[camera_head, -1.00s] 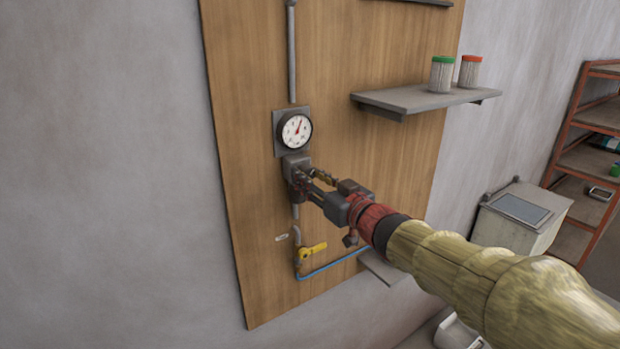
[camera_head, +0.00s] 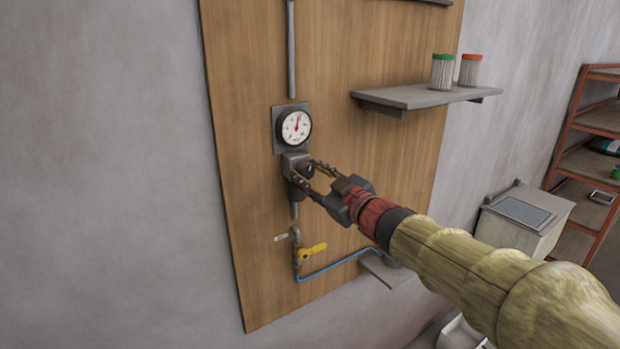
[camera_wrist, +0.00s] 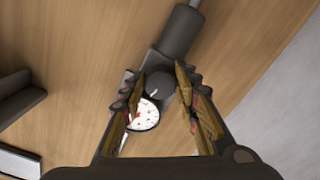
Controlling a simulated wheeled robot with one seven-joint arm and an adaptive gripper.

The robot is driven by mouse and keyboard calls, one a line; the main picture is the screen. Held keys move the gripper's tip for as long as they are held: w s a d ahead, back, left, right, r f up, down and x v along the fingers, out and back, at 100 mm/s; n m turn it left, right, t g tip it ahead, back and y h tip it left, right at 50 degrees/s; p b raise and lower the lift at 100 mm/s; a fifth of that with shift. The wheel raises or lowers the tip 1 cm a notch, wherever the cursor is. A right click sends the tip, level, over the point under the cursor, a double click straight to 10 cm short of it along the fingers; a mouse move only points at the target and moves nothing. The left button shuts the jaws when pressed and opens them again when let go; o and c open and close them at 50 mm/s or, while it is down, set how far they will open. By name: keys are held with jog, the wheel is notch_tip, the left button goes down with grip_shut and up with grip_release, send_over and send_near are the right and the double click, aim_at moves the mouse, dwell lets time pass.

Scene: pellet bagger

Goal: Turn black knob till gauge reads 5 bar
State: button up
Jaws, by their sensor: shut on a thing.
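The black knob (camera_head: 307,169) sits on the front of the dark regulator body (camera_head: 291,160), under the gauge. It also shows in the wrist view (camera_wrist: 158,84), with a pale mark on its face. My gripper (camera_head: 304,177) is shut on the knob, one finger on each side; the fingers show in the wrist view (camera_wrist: 160,92). The round white gauge (camera_head: 296,128) is on a grey plate above the regulator. Its red needle points almost straight up in the head view. The gauge's numbers are too small to read. In the wrist view the left finger partly covers the gauge (camera_wrist: 144,116).
A yellow-handled valve (camera_head: 313,250) and blue hose (camera_head: 335,265) lie below on the wooden panel (camera_head: 390,190). A grey shelf (camera_head: 425,97) with two jars is at upper right. A small ledge (camera_head: 383,268) is below my arm.

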dwell(0.5)
jog(key=o, duration=1.1)
jog(key=shift+o, duration=0.2)
jog(key=shift+s, duration=0.1)
jog(key=v, duration=1.2)
